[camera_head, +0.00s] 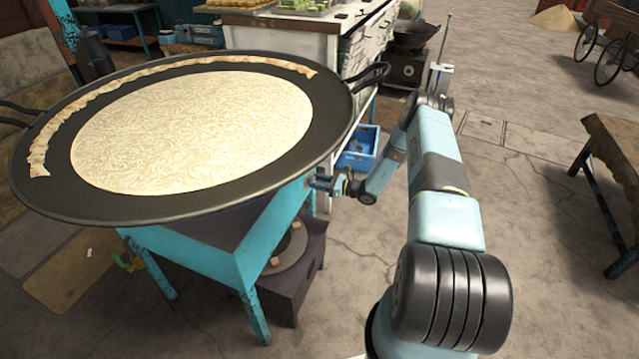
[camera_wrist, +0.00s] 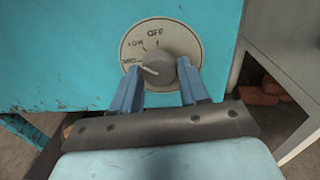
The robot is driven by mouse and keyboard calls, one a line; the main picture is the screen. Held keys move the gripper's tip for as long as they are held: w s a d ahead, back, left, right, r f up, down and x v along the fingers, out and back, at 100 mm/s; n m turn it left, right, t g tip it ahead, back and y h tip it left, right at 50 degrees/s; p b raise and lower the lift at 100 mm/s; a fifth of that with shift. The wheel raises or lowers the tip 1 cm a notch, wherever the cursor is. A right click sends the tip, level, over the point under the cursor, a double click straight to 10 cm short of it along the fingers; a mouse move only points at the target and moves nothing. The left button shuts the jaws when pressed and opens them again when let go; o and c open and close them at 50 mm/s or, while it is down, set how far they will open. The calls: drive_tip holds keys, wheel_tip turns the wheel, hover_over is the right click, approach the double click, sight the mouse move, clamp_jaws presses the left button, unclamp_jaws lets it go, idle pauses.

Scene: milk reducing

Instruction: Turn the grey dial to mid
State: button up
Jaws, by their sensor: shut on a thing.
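The grey dial (camera_wrist: 161,71) sits on a round, pale scale plate (camera_wrist: 133,47) on a turquoise panel in the wrist view. The dial's white pointer line points left and slightly up, close to that lower left label. My gripper (camera_wrist: 160,88) is shut on the dial, one blue finger at each side. In the head view my gripper (camera_head: 325,184) reaches the right side of the turquoise stand (camera_head: 210,262); the dial is hidden there.
A wide black pan (camera_head: 330,125) with milk (camera_head: 195,130) stands on the stand, its rim above my gripper. A dark burner block (camera_head: 290,285) is below. A blue crate (camera_head: 358,150) lies behind my gripper. A wooden table (camera_head: 610,150) stands at right.

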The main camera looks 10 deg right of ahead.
drive_tip(key=n, duration=0.4)
drive_tip(key=shift+s+a+n, duration=0.1)
drive_tip(key=shift+a+n, duration=0.05)
drive_tip(key=shift+n, duration=0.15)
drive_tip(key=shift+a, duration=0.1)
idle(0.4)
drive_tip(key=o, duration=1.1)
drive_tip(key=shift+c, duration=0.2)
drive_tip(key=shift+d, duration=0.2)
drive_tip(key=shift+d, duration=0.15)
drive_tip(key=v, duration=1.3)
drive_tip(key=shift+s, duration=0.25)
drive_tip(key=shift+r, duration=0.15)
